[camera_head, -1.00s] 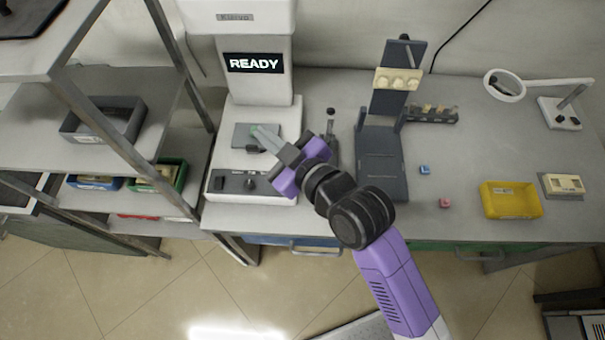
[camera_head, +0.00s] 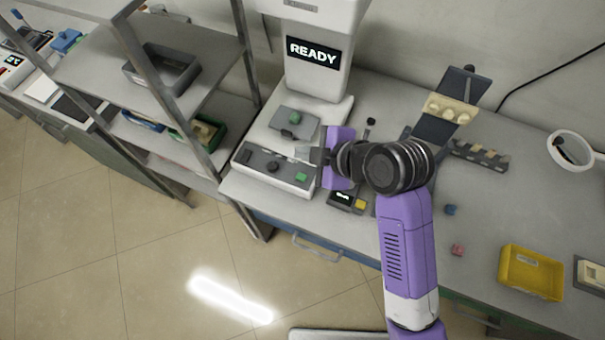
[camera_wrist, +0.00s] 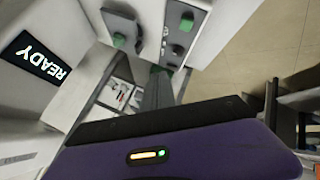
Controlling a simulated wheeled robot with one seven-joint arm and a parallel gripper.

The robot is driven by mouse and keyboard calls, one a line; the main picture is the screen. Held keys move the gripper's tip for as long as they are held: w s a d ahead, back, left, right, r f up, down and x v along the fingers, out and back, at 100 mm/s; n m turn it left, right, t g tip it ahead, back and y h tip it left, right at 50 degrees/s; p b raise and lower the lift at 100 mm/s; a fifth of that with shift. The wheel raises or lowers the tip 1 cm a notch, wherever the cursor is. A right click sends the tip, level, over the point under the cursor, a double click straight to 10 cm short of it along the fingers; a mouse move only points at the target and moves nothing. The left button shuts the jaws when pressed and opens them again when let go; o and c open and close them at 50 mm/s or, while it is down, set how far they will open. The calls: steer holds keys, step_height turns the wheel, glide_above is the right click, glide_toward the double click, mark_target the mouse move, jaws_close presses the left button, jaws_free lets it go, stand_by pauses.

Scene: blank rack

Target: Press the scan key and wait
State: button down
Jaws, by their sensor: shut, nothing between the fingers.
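The scanner's screen (camera_head: 313,53) reads READY, and the screen also shows sideways in the wrist view (camera_wrist: 40,58). A dark control strip (camera_head: 252,158) on the scanner's front has a dark knob (camera_head: 272,167) and a green key (camera_head: 301,177) at its right end. A green piece (camera_head: 295,118) lies on the scanner's grey plate. My gripper (camera_head: 306,154) is shut and empty, over the right side of the scanner's base.
A small device with a yellow button (camera_head: 360,204) sits right of the scanner. A dark fixture with a cream part (camera_head: 450,108), blue and pink cubes and a yellow tray (camera_head: 531,272) are further right. A shelf rack (camera_head: 130,60) stands at the left.

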mark_target(304, 179)
steer(key=shift+f, duration=0.1)
step_height(304, 179, down, 9)
steer(key=b, duration=0.7)
stand_by(2.0)
steer(key=shift+f+b, duration=0.25)
steer(key=shift+b, duration=0.1)
steer(key=shift+f+b, duration=0.3)
steer(key=shift+f, duration=0.15)
stand_by(0.6)
stand_by(0.3)
steer(key=shift+r+p, duration=0.8)
steer(key=shift+r, duration=0.15)
steer(key=shift+r+p, duration=2.1)
steer(key=shift+r, duration=0.35)
